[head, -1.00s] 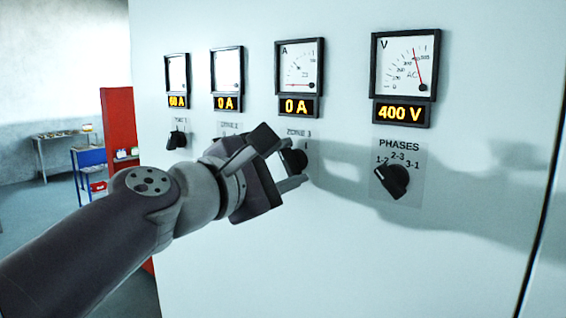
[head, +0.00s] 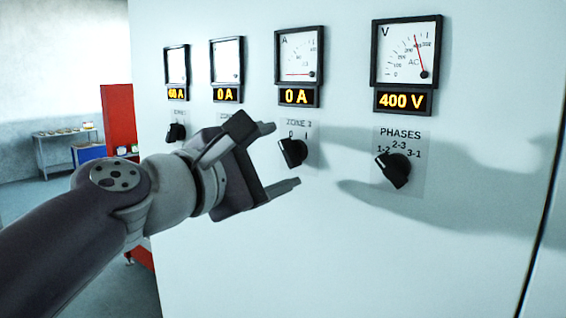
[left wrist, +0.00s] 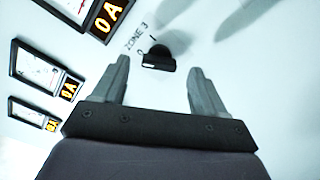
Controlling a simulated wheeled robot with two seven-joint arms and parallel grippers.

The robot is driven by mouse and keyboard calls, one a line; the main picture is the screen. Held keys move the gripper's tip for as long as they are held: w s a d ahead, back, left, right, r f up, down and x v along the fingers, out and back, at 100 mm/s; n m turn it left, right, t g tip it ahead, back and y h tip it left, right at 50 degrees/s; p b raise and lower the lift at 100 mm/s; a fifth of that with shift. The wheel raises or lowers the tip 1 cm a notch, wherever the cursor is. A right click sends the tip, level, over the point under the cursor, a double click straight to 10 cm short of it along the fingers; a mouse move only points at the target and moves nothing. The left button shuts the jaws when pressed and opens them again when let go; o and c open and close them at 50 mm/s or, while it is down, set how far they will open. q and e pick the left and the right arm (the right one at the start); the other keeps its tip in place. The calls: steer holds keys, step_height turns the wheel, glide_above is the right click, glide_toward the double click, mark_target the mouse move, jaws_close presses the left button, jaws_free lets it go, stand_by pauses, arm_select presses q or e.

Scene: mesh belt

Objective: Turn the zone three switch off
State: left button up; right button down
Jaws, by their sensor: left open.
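The zone three switch (head: 293,152) is a black rotary knob on a pale panel plate under the third ammeter. Its handle tilts up and left, toward the 0 mark. It also shows in the left wrist view (left wrist: 158,57), with the ZONE 3 label and the 0 and I marks beside it. My left gripper (head: 283,155) is open in front of the switch, one finger above and one below it in the head view. In the left wrist view the fingers (left wrist: 160,68) stand apart from the knob, with nothing between them. My right gripper is not in view.
The third ammeter (head: 299,58) reads 0 A on its display. A PHASES knob (head: 394,169) sits to the right under a voltmeter (head: 407,50) showing 400 V. The zone one knob (head: 176,132) is at left. The zone two knob is hidden behind my gripper.

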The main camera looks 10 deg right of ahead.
arm_select(q)
steer(key=b+v, duration=0.3)
steer(key=v, duration=0.7)
